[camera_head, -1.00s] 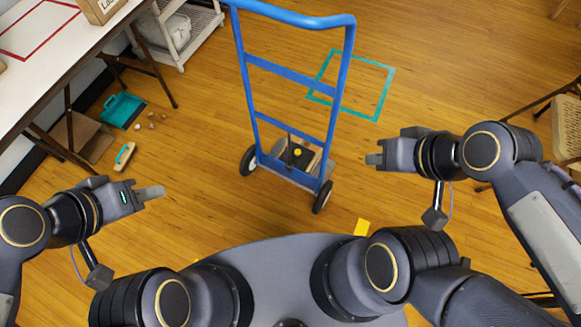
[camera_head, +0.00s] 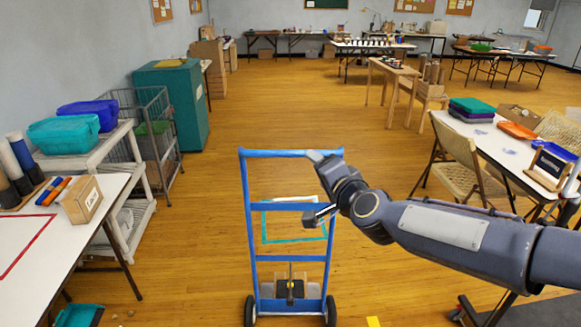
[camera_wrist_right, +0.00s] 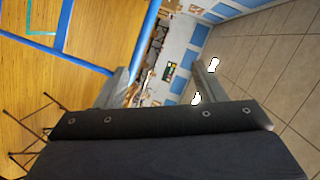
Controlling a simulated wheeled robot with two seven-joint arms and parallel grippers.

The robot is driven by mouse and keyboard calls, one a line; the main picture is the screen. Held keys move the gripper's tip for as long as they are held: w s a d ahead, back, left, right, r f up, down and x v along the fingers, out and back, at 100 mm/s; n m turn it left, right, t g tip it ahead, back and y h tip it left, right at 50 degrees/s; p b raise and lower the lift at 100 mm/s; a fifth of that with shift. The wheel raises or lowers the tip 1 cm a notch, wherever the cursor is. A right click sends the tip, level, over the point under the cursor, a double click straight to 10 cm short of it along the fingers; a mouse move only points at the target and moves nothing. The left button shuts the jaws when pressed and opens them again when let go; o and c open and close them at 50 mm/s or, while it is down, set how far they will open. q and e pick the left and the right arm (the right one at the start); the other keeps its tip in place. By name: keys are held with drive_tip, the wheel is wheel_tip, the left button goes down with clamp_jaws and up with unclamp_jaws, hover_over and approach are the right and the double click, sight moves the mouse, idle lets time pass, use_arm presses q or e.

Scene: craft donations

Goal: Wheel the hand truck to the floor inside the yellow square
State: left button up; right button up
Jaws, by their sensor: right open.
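The blue hand truck (camera_head: 250,215) stands upright in front of me in the head view, with a dark-topped box (camera_head: 290,288) low on it. Its blue frame also shows in the right wrist view (camera_wrist_right: 87,61). My right gripper (camera_head: 310,188) is open at the frame's upper right side. I cannot tell whether the right upright lies between its fingers. In the right wrist view a blue bar passes close to the left finger of this gripper (camera_wrist_right: 165,85). My left gripper is out of view.
A teal floor outline (camera_head: 265,228) lies behind the hand truck. A white table (camera_head: 75,222) and cart (camera_head: 148,212) stand left. A folding chair (camera_head: 455,170) and white table (camera_head: 490,140) stand right. The middle floor is clear.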

sight(291, 154)
drive_tip(key=w+a+f+m+h+p, duration=0.1)
drive_tip(key=w+a+f+m+p, duration=0.1)
drive_tip(key=w, duration=0.4)
drive_tip(key=w+a+f+m+t+h+p, duration=0.1)
drive_tip(key=w+a+f+m+h+p, duration=0.1)
drive_tip(key=w, duration=0.5)
drive_tip(key=w+a+f+m+h+p, duration=0.2)
drive_tip(key=w+m, duration=0.2)
drive_tip(key=w, duration=0.3)
drive_tip(key=shift+a+f+m+t, duration=0.25)
drive_tip(key=shift+f+m+t, duration=0.05)
drive_tip(key=shift+f+t, duration=0.1)
drive_tip(key=shift+w+f, duration=0.15)
drive_tip(key=shift+w, duration=0.5)
clamp_jaws()
idle(0.4)
